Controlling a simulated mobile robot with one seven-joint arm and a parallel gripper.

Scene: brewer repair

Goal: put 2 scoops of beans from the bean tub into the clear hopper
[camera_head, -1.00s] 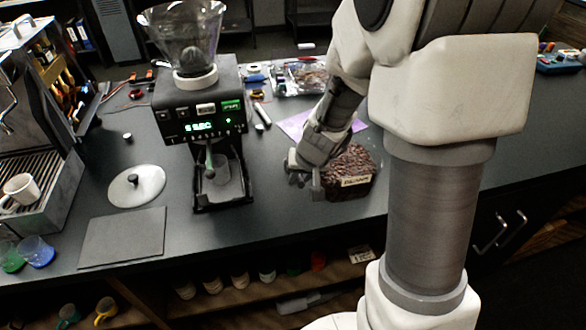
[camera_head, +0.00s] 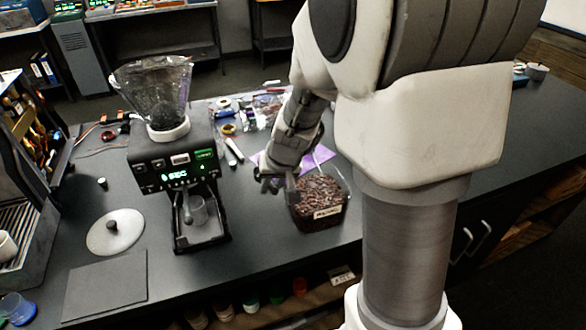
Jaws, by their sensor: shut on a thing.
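The bean tub (camera_head: 322,212), a clear box with a label and full of dark beans, stands on the bench right of the grinder. My gripper (camera_head: 278,188) is over the tub's left edge. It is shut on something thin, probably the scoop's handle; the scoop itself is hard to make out. I cannot tell whether it holds beans. The clear hopper (camera_head: 152,90) sits open on top of the black grinder (camera_head: 175,155), left of my gripper and higher. It looks empty of beans.
A round lid (camera_head: 115,232) and a dark mat (camera_head: 105,285) lie left of the grinder. A purple sheet (camera_head: 318,157) and several small tools lie behind the tub. An espresso machine (camera_head: 30,230) stands at the far left. The bench is clear in front of the tub.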

